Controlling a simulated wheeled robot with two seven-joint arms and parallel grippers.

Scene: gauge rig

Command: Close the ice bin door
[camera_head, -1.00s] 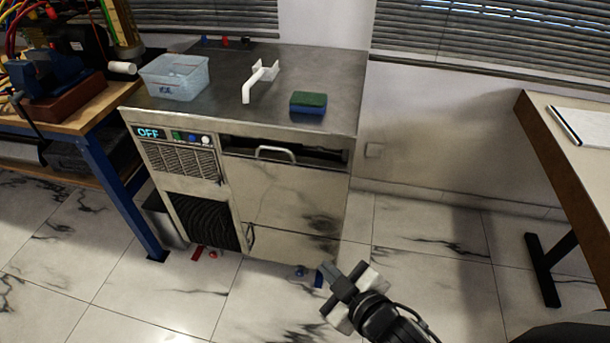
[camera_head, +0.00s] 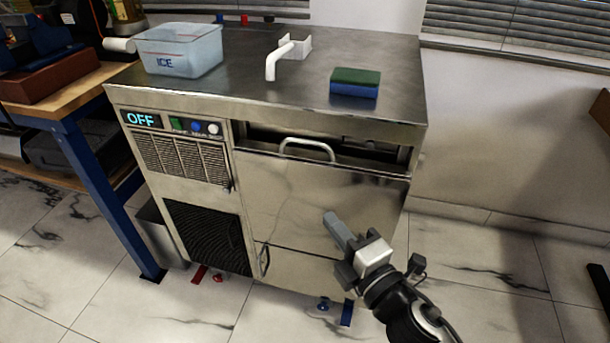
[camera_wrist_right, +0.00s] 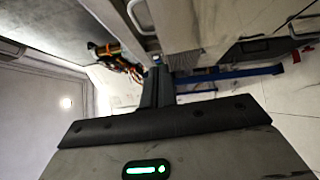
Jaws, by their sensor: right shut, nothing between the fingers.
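The ice bin door (camera_head: 318,205) is the steel panel on the right front of the ice machine (camera_head: 230,85). It has a light bar handle (camera_head: 307,146) at its top edge. A dark gap shows above the door, below the machine's top, so it stands partly open. My right gripper (camera_head: 332,220) is shut and empty, in front of the right part of the door. I cannot tell whether its fingertips touch the panel. In the right wrist view the shut fingers (camera_wrist_right: 157,85) point towards the machine front. My left gripper is not in view.
On the machine top are a clear ICE tub (camera_head: 180,52), a white scoop-like fitting (camera_head: 285,55) and a green-blue sponge (camera_head: 355,82). A workbench (camera_head: 65,90) with blue legs stands at left. The display reads OFF.

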